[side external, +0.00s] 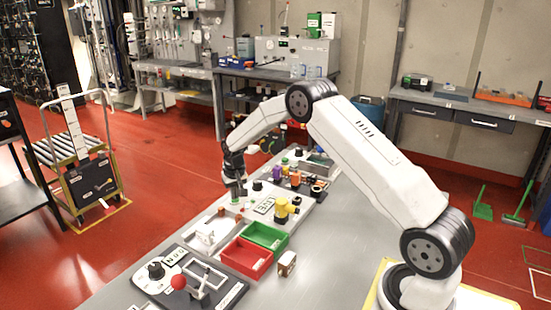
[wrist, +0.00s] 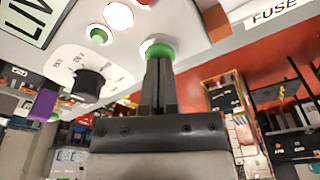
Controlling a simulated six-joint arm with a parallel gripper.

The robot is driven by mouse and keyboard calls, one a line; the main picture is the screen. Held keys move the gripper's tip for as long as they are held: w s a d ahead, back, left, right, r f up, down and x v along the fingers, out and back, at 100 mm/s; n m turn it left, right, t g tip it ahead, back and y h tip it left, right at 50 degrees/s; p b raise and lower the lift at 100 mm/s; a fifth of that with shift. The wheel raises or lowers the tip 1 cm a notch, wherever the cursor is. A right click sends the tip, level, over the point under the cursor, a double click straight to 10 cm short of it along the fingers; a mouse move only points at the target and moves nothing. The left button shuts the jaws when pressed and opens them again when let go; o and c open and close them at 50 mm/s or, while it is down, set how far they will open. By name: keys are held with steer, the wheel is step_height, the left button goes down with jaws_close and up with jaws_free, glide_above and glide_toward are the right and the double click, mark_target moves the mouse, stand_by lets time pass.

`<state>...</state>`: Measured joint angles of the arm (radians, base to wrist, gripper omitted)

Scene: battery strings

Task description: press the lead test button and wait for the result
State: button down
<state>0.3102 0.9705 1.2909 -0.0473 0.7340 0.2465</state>
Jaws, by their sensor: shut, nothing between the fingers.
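My gripper (wrist: 158,62) is shut and empty, its fingers pointing at the panel (wrist: 205,22). A green button (wrist: 160,48) with a pale rim sits right at the fingertips, partly hidden by them. The tips look in contact with it, though how far it is pressed cannot be told. A smaller green button (wrist: 99,36) and a bright white round lamp (wrist: 118,15) lie to the left. In the side external view, my gripper (side external: 238,191) is low over the far part of the bench panel, hiding the button.
A black dial knob (wrist: 88,84) is left of the fingers. A display with large letters (side external: 265,205) and a yellow part (side external: 282,210) stand nearby. Red (side external: 246,256) and green (side external: 265,236) bins and a red-ball lever (side external: 179,282) are nearer. The bench's right side (side external: 325,250) is clear.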

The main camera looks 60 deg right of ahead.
steer(key=shift+r, duration=3)
steer(key=shift+s+a+r, duration=0.1)
steer(key=shift+s+a, duration=0.1)
steer(key=shift+a, duration=0.1)
steer(key=s+a+r+n, duration=0.1)
steer(key=s+a+n, duration=0.1)
steer(key=s+a, duration=0.4)
steer(key=s+a+n, duration=0.2)
steer(key=s+a, duration=0.4)
steer(key=s, duration=0.6)
steer(key=s+a+r+n+t, duration=0.1)
steer(key=s+a+n, duration=0.1)
steer(key=s+a, duration=0.3)
steer(key=s, duration=0.4)
steer(key=shift+a+r+y, duration=0.35)
steer(key=shift+a+y, duration=0.05)
